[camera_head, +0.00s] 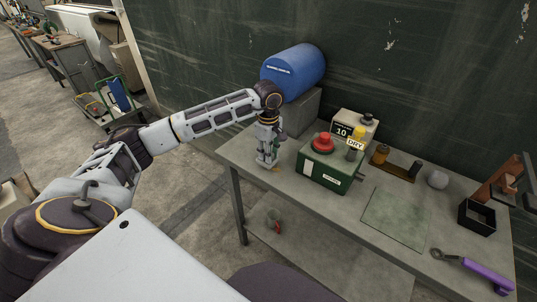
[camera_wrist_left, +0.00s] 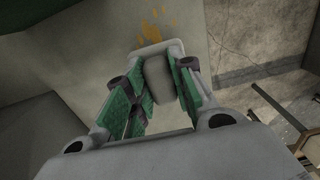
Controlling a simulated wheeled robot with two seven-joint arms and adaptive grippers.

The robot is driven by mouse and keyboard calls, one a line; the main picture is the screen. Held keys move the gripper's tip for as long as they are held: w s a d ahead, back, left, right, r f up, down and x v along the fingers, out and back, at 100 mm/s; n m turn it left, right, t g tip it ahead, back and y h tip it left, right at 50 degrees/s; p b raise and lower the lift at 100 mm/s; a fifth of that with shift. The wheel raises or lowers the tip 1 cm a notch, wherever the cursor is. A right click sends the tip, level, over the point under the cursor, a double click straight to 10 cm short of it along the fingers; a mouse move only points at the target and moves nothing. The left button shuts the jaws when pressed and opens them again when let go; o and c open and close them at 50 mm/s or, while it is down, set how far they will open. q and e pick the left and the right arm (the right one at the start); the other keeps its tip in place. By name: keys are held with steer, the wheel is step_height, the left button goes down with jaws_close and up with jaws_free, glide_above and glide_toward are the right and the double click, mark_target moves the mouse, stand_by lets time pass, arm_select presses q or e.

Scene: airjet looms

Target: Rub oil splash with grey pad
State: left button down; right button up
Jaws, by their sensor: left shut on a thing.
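My left gripper (camera_head: 267,162) points down at the left end of the grey workbench (camera_head: 290,210). It is shut on the grey pad (camera_wrist_left: 156,78), which sits between the green-lined fingers in the left wrist view. The orange-yellow oil splash (camera_wrist_left: 156,27) lies on the bench top just beyond the pad in that view, in several patches. In the head view only a small orange bit of the splash (camera_head: 277,169) shows beside the fingertips; the pad is mostly hidden there. I cannot tell whether the pad touches the bench. My right gripper is not in view.
A green box with a red knob (camera_head: 325,165) stands close right of my left gripper. A blue drum (camera_head: 293,70) on a grey block (camera_head: 300,112) is behind.

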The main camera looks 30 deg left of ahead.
arm_select(q)
steer(key=shift+r+p, duration=1)
steer(key=shift+r, duration=1.15)
steer(key=shift+r+p, duration=0.75)
steer(key=shift+r, duration=0.75)
